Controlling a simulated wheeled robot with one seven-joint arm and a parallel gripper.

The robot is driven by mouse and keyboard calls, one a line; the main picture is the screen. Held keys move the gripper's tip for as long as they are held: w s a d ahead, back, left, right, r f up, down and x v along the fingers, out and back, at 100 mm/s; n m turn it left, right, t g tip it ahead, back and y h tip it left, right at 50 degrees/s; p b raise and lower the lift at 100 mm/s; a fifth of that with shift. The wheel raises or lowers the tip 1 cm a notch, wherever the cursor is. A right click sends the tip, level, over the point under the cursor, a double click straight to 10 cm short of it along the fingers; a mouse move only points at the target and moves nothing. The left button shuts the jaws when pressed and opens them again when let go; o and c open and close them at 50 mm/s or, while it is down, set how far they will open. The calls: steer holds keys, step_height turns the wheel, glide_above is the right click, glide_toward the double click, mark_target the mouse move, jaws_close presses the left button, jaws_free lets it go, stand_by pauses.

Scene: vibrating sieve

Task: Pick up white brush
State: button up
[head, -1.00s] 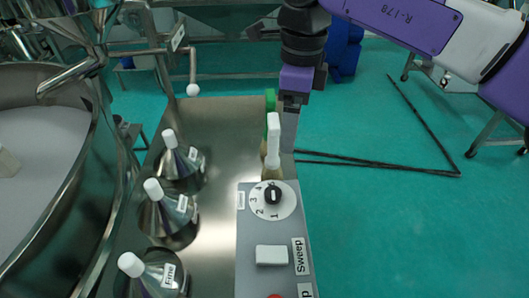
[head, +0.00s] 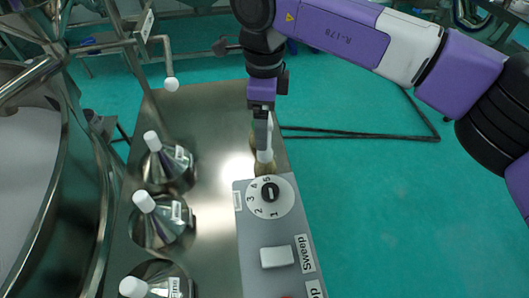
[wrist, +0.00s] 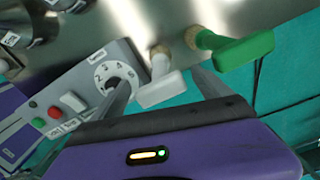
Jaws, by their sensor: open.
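The white brush (wrist: 160,88) stands near the table's edge beyond the control box; its pale bristles show in the wrist view. In the head view my gripper largely covers it, leaving a small white part (head: 265,156) in sight. My gripper (wrist: 162,76) is open, with one finger to the left and one to the right of the white brush in the wrist view. I cannot tell whether they touch it. In the head view my gripper (head: 262,128) points down over the brush.
A green brush (wrist: 242,50) stands just right of the white brush in the wrist view, close to the right finger. The grey control box (head: 250,225) with a dial is close by. Several metal cones (head: 168,165) with white tops stand at left on the steel table (head: 205,110).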

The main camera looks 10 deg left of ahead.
steer(key=shift+f, duration=0.75)
steer(key=shift+d, duration=0.1)
steer(key=shift+c, duration=0.5)
steer(key=c, duration=1.3)
steer(key=shift+c, duration=0.2)
steer(key=shift+r, duration=0.1)
